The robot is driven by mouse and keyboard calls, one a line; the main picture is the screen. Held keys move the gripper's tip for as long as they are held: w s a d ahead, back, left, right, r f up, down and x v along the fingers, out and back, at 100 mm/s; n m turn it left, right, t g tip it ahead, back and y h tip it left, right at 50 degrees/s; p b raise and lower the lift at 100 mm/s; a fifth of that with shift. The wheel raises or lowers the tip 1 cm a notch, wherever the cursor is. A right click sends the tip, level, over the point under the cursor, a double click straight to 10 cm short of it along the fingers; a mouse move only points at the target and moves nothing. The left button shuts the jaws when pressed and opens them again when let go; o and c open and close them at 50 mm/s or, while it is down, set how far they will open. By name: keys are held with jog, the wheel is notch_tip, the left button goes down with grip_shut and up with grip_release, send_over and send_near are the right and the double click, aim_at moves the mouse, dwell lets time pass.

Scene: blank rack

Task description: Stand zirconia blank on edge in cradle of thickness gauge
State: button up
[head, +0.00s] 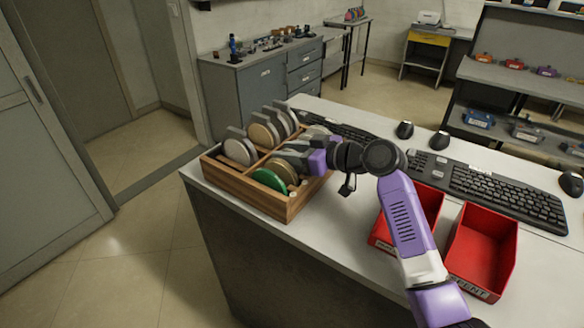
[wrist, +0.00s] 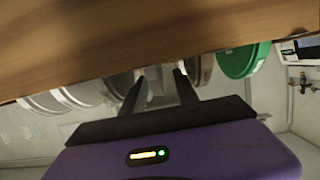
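A wooden rack (head: 245,193) at the left end of the white table holds several round blanks on edge. They include pale grey-white discs (head: 238,152), a tan disc (head: 262,135), a green disc (head: 269,181) and a gold-brown disc (head: 284,170). I cannot tell which is the zirconia blank. My gripper (head: 284,152) is low over the rack's middle. In the wrist view its two dark fingers (wrist: 161,88) are apart, with pale discs (wrist: 154,78) showing between or behind them; no grip shows. The green disc also shows in the wrist view (wrist: 240,61). I cannot make out the thickness gauge or its cradle.
Two red bins (head: 483,252) stand on the table right of the rack, partly behind my arm. A black keyboard (head: 488,190) and black mice (head: 439,140) lie farther back, with another keyboard (head: 335,124) behind the rack. Bare tabletop lies in front of the bins.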

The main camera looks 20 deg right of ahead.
jog(key=shift+x, duration=0.85)
jog(key=shift+c, duration=0.3)
grip_shut()
dwell(0.5)
